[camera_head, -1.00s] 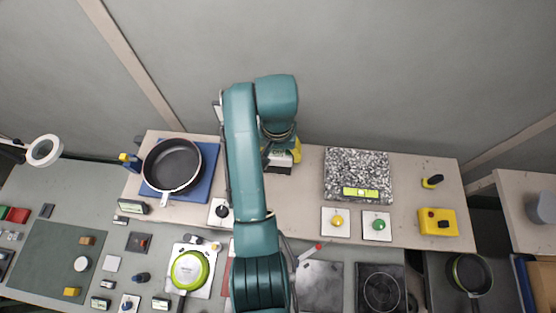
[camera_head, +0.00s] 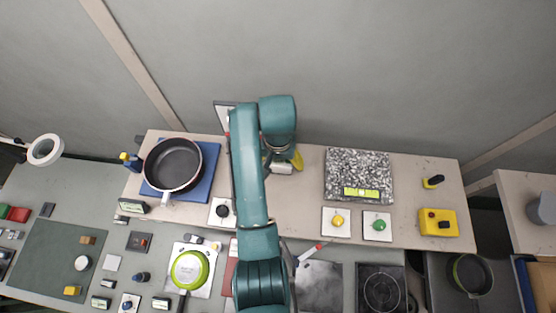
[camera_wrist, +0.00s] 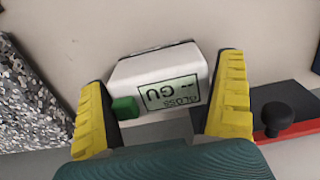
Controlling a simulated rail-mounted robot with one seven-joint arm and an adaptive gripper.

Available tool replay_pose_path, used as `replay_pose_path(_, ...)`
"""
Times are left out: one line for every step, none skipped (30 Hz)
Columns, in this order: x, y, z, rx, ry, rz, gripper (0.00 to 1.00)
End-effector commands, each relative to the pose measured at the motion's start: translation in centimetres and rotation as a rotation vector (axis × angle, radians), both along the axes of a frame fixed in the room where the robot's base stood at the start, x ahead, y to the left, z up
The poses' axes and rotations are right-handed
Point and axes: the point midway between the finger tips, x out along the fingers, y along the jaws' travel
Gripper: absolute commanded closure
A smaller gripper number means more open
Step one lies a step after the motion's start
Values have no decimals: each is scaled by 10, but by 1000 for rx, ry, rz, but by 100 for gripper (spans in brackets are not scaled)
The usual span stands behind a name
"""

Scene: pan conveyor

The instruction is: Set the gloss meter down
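The gloss meter (camera_wrist: 160,85) is a white block with a dark-framed green display reading "-- GU" and "GLOSS", and a green button at one corner. In the head view the meter (camera_head: 283,168) shows small and pale below my gripper (camera_head: 284,160), over the back part of the pale bench. It is low over the bench top, with a thin dark shadow along its edge. I cannot tell whether its underside touches the bench.
A speckled stone slab (camera_head: 358,170) with a green level is to the right. A dark pan (camera_head: 173,165) lies on a blue mat to the left. Button plates (camera_head: 337,222) line the bench front. A red-edged dark block with a black knob (camera_wrist: 277,117) shows in the wrist view.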

Motion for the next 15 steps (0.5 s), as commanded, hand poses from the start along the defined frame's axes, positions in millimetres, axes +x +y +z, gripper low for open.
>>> replay_pose_path(0, 0, 0, 0, 0, 0, 0)
replay_pose_path(0, 0, 0, 0, 0, 0, 0)
replay_pose_path(0, 0, 0, 0, 0, 0, 0)
replay_pose_path(0, 0, 1, 0, -1, 0, 0)
replay_pose_path(0, 0, 3, 0, -1, 0, 0)
replay_pose_path(1, 0, 6, 1, -3, 0, 0)
replay_pose_path(1, 0, 9, 1, -4, 0, 0)
replay_pose_path(1, 0, 14, 1, -4, 0, 0)
replay_pose_path(2, 0, 22, 0, -6, 0, 0)
replay_pose_path(2, 0, 28, 0, -6, 0, 0)
replay_pose_path(2, 0, 36, 1, -8, 0, 0)
replay_pose_path(1, 0, 40, 0, -1, 0, 0)
replay_pose_path(1, 0, 42, 0, 0, 0, 0)
replay_pose_path(1, 0, 46, 0, 0, 0, 0)
replay_pose_path(1, 0, 50, 0, 0, 0, 0)
